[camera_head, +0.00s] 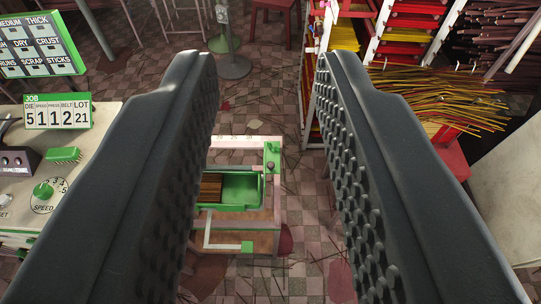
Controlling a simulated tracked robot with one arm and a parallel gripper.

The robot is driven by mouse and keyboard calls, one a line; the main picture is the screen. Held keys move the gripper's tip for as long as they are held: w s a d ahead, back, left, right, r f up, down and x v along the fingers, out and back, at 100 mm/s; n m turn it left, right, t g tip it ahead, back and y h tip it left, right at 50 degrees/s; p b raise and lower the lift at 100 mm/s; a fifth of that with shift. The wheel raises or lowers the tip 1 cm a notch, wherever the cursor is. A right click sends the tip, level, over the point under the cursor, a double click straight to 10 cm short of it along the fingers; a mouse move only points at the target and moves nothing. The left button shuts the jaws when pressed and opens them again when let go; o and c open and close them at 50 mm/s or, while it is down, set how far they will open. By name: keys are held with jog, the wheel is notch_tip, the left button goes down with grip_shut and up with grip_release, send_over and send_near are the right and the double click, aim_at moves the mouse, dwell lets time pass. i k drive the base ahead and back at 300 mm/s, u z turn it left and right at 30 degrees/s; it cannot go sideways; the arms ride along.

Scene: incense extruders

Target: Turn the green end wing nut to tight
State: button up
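My gripper (262,64) is open and empty, its two dark studded fingers wide apart on either side of the picture. Beyond and below the gap stands a small bench-like frame (235,143) with a white top bar and a green tray (240,188). A green bracket (272,155) with a small dark knob sits at the right end of the bar. It is too small to tell whether a wing nut is on it. I cannot make out a green wing nut for certain. The left finger hides part of the frame.
At left, a control table (92,150) carries a green speed knob (43,190), a green brush (63,155) and a job sign (58,112). At right, racks (385,60) hold coloured sticks, and loose sticks (430,95) jut out. Tiled floor between is mostly open.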

aim_at(273, 149)
jog(key=k, duration=1.05)
jog(key=u, duration=0.55)
jog(key=i, duration=2.2)
jog(key=z, duration=0.65)
